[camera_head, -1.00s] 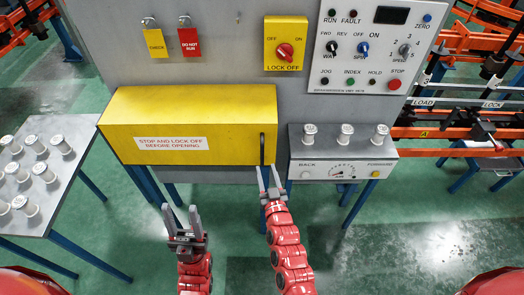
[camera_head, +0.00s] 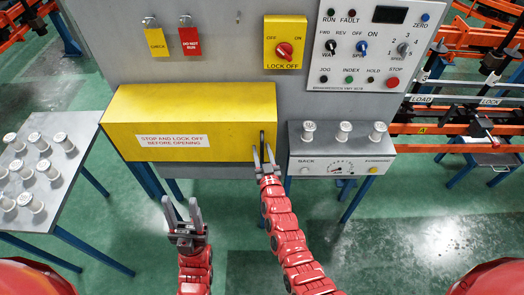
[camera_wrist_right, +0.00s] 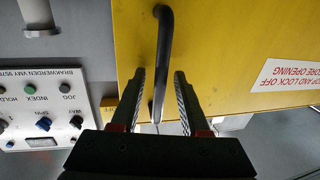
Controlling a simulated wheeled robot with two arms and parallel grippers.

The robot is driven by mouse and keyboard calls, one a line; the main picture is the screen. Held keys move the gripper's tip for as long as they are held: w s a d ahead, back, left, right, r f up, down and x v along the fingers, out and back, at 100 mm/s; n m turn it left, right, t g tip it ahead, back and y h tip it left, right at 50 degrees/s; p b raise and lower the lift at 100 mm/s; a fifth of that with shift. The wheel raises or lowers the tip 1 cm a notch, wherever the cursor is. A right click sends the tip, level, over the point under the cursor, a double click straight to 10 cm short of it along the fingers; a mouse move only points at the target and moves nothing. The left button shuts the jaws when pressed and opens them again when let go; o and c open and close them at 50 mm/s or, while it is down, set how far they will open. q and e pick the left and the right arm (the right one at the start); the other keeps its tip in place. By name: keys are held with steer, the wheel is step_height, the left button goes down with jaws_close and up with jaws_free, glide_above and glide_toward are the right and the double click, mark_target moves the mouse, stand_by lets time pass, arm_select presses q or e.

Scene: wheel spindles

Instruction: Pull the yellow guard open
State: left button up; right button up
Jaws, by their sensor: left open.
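The yellow guard (camera_head: 205,110) is a long box on the front of the grey machine, with a white warning label. It is shut. Its dark vertical bar handle (camera_head: 262,139) is at its right end. My right gripper (camera_head: 263,151) is at the handle's lower part. In the right wrist view, the handle (camera_wrist_right: 164,45) runs between the two spread fingers of my right gripper (camera_wrist_right: 159,78), with a gap on each side. My left gripper (camera_head: 181,203) is open and empty, below the guard and apart from it.
A grey box with several white spindles (camera_head: 343,132) sits right of the guard. The control panel (camera_head: 372,45) and yellow lock-off switch (camera_head: 285,45) are above. A table (camera_head: 70,190) with white spindles stands left. Green floor is clear in front.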

jaws_close()
stand_by(1.2)
